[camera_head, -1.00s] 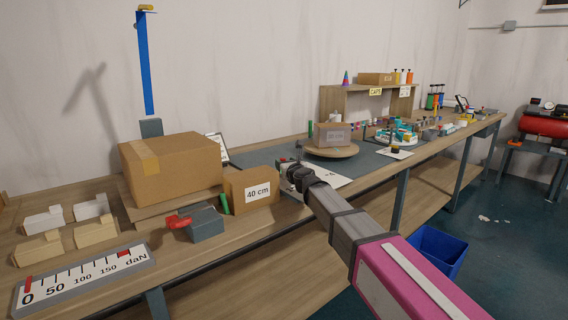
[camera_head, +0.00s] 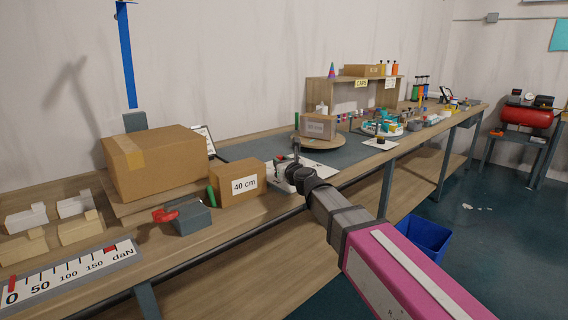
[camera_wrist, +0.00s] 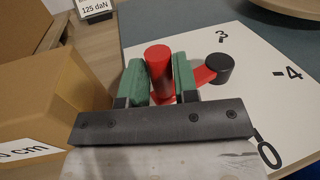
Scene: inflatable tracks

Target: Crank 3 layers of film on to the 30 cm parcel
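A parcel (camera_head: 318,125) stands on the round wooden turntable (camera_head: 326,143); its face looks greyish and its label is too faint to read surely. A green upright (camera_head: 297,126) stands beside it. In the wrist view, a red crank handle (camera_wrist: 160,72) stands up from a red arm that runs to a black hub (camera_wrist: 220,67) on a white dial plate (camera_wrist: 255,100) numbered 0, 3 and 4. My gripper (camera_wrist: 160,85) has its green fingers closed on both sides of the handle. In the head view, my gripper (camera_head: 287,172) hides most of the crank.
A box marked 40 cm (camera_head: 238,184) stands close left of my gripper, also in the wrist view (camera_wrist: 50,105). A larger box (camera_head: 155,163), a grey block with red part (camera_head: 190,217) and a force scale (camera_head: 75,271) lie farther left. A blue bin (camera_head: 425,236) stands on the floor.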

